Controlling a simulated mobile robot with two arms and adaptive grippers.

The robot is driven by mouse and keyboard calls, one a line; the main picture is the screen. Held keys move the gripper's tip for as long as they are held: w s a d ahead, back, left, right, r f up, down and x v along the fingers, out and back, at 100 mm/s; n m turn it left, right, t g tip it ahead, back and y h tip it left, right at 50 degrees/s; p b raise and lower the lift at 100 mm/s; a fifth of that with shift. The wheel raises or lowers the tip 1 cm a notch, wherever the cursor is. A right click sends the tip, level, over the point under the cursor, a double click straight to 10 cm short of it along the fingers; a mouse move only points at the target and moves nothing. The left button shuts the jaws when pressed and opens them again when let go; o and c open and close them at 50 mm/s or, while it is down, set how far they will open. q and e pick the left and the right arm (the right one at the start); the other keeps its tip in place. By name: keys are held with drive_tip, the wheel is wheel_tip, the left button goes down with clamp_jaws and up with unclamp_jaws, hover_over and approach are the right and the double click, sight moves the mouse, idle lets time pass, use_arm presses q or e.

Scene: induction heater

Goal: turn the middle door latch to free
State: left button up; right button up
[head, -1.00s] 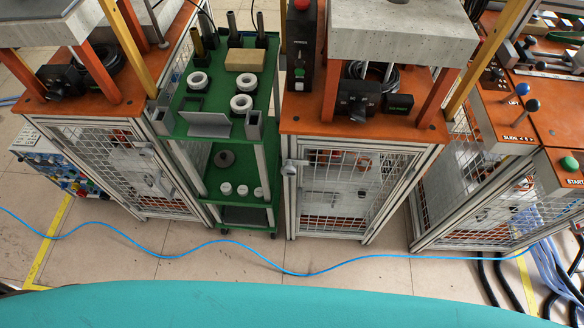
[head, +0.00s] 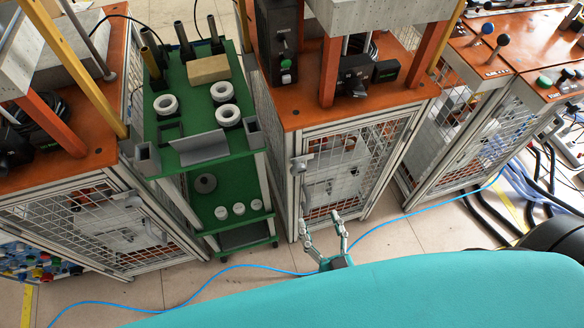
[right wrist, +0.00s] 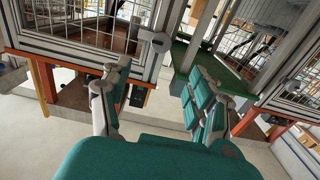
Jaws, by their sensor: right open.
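The middle door latch (head: 301,163) is a small grey handle at the upper left edge of the mesh door (head: 345,175) on the middle cabinet. It also shows in the right wrist view (right wrist: 156,41), above the gap between my fingers. My right gripper (head: 322,222) is open and empty, below and slightly right of the latch in the head view, and apart from it. Its spread teal and grey fingers show in the right wrist view (right wrist: 157,85). The latch's exact turn is too small to tell. My left gripper is not in view.
A green cart (head: 228,180) with white rings and grey parts stands close to the left of the middle cabinet. Other mesh cabinets stand at far left and right. A blue cable (head: 215,278) crosses the floor in front. The floor before the middle door is otherwise clear.

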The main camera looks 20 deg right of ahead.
sight(299, 171)
drive_tip(key=w, duration=1.5)
drive_tip(key=shift+a+p, duration=0.3)
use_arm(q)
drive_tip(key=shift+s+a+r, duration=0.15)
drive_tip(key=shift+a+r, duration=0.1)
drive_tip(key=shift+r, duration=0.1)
use_arm(e)
drive_tip(key=shift+w, duration=0.35)
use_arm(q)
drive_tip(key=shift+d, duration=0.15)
use_arm(e)
drive_tip(key=shift+c, duration=1.1)
drive_tip(key=c, duration=0.9)
drive_tip(key=shift+c, duration=0.2)
